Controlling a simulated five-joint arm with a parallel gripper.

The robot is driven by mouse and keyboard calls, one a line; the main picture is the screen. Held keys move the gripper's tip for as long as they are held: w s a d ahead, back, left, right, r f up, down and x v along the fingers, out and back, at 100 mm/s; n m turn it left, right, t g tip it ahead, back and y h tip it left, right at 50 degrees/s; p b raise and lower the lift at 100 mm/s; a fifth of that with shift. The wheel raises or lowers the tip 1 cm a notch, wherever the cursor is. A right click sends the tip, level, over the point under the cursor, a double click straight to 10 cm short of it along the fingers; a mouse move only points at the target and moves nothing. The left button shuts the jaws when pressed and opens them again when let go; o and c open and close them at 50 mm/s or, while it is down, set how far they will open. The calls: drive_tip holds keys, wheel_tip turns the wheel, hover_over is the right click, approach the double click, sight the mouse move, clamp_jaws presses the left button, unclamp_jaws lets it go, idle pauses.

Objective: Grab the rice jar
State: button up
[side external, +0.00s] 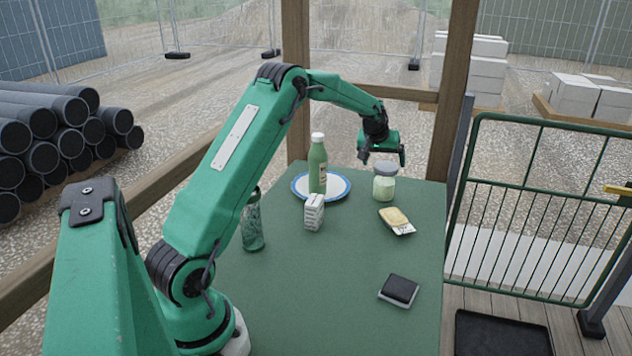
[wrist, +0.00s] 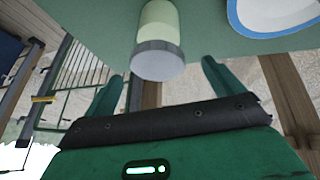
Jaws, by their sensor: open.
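The rice jar (side external: 384,184) is a squat clear jar with pale contents and a grey lid. It stands upright on the green table near its far edge. In the wrist view the jar (wrist: 159,27) shows ahead of my gripper, lid towards me, roughly between the two fingers. My gripper (side external: 382,156) is above the jar and close to its lid in the side view. In the wrist view the green fingers of my gripper (wrist: 158,85) are spread wide with nothing between them. The fingers are apart from the jar.
A small carton (side external: 314,213), a glass bottle (side external: 253,222), a yellow-topped packet (side external: 396,220) and a dark wallet-like item (side external: 399,290) are also on the table (side external: 330,290). The front middle is clear.

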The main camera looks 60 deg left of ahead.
sight(385, 167)
drive_tip(key=shift+f, duration=0.15)
drive_tip(key=shift+x, duration=2.5)
drive_tip(key=shift+d, duration=0.15)
drive_tip(key=c, duration=1.2)
drive_tip(key=shift+c, duration=0.5)
